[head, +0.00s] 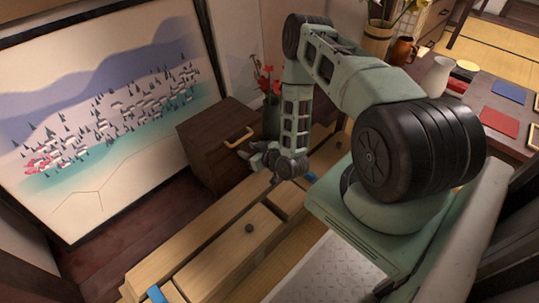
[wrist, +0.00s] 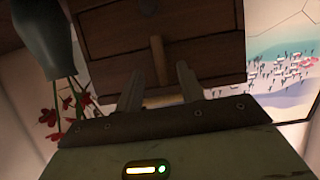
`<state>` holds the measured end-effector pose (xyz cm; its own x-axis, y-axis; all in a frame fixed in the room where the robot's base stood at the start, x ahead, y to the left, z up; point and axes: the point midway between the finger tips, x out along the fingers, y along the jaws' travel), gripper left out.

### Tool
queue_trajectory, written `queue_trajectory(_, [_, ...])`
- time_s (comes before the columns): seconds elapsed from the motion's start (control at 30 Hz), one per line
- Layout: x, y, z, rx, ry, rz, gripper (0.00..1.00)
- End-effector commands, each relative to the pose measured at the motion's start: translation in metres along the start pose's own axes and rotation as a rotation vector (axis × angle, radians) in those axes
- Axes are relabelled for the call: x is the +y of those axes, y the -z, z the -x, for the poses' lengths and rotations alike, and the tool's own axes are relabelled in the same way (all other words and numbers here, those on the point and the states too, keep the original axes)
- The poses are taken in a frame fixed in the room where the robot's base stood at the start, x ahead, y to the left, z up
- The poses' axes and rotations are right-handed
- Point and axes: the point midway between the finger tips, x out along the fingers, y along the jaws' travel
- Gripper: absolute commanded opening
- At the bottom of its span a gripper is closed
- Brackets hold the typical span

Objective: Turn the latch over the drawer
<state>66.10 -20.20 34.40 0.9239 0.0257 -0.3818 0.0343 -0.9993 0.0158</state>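A dark wooden cabinet (head: 207,137) stands at the back, with a drawer front facing my arm. It carries a yellowish bar-shaped piece (head: 239,136). My gripper (head: 258,150) is close in front of that cabinet. In the wrist view, which looks upside down, the gripper fingers (wrist: 160,92) are apart. A narrow upright brown bar, seemingly the latch (wrist: 158,58), shows between and beyond the fingertips against the drawer front (wrist: 110,40). A tan piece (wrist: 162,101) lies between the fingers. I cannot tell whether the fingers touch the latch.
A dark vase (head: 271,118) with red flowers stands right beside the cabinet; it also shows at left in the wrist view (wrist: 47,35). A painted screen (head: 110,110) stands behind. A long low wooden bench (head: 215,235) runs below the arm. A table (head: 510,95) stands at right.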

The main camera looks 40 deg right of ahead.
Motion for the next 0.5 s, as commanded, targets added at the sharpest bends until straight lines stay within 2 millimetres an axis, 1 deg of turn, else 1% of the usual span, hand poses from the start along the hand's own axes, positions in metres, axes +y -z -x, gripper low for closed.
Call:
queue_trajectory(0.03, [0.000, 0.002, 0.014, -0.005, 0.000, -0.002, 0.38])
queue_trajectory(0.3, [0.000, 0.002, 0.078, -0.006, -0.001, -0.002, 0.38])
queue_trajectory(0.5, [0.000, 0.002, 0.117, -0.004, -0.001, -0.001, 0.38])
